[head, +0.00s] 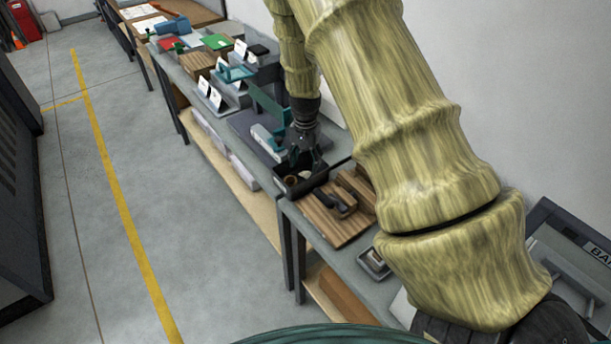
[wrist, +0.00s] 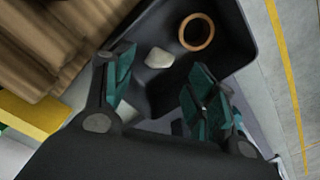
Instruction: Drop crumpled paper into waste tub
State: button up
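A dark open tub (wrist: 228,22) lies below my gripper in the wrist view; it also shows on the bench in the head view (head: 312,186). A small off-white lump (wrist: 159,58), which looks like crumpled paper, rests inside the tub near a tan ring (wrist: 196,32). Another pale piece (wrist: 127,112) shows beside the left finger, partly hidden. My gripper (wrist: 162,85) has its teal-padded fingers spread apart over the tub, with nothing held between them. In the head view my gripper (head: 304,158) points down at the tub, and its fingertips are hard to make out.
A wooden board (head: 335,215) with a dark handled tool is beside the tub. A small grey tray (head: 374,262) sits nearer. Farther along the bench are white cards (head: 210,94) and a teal device (head: 268,105). The grey floor (head: 190,200) left of the bench is clear.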

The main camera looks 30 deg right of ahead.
notch_tip(320, 180, up, 12)
dwell(0.7)
dwell(0.4)
